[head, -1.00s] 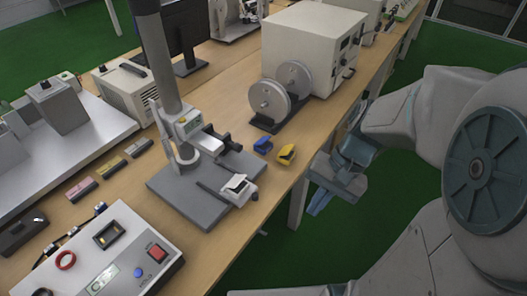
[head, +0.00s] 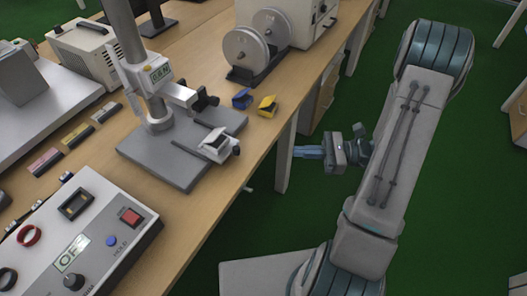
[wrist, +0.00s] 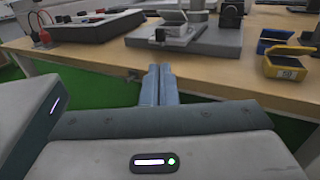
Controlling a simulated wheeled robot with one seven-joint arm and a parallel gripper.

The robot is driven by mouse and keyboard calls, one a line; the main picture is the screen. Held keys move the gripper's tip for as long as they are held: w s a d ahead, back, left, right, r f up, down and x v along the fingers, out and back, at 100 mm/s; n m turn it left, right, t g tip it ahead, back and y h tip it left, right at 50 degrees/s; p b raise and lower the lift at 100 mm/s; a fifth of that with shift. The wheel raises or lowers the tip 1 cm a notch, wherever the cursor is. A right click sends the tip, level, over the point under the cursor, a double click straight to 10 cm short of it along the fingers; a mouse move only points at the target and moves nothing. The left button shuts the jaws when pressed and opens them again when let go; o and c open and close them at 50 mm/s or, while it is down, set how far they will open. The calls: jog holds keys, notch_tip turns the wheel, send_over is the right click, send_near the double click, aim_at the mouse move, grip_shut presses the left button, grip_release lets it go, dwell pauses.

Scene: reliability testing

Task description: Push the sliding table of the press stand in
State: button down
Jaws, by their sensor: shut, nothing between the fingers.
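The press stand has a grey base plate (head: 160,168) and a round column on the bench. Its sliding table (head: 216,146), a small light block with a dark knob, sits at the plate's right front edge, towards the bench edge; it also shows in the wrist view (wrist: 174,17). My gripper (head: 300,152) is shut and empty. It is off the bench's front edge, to the right of the sliding table and apart from it, with its fingers pointing left towards the bench. In the wrist view the closed fingers (wrist: 159,86) point at the bench edge below the stand.
A control box (head: 90,240) stands at the front left. A spool unit (head: 246,48) stands farther back. Green floor is free right of the bench.

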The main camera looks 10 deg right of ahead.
jog(key=w+a, duration=0.1)
jog(key=a, duration=0.8)
jog(key=w+a, duration=0.1)
jog(key=a, duration=0.3)
jog(key=shift+w+a+p, duration=0.3)
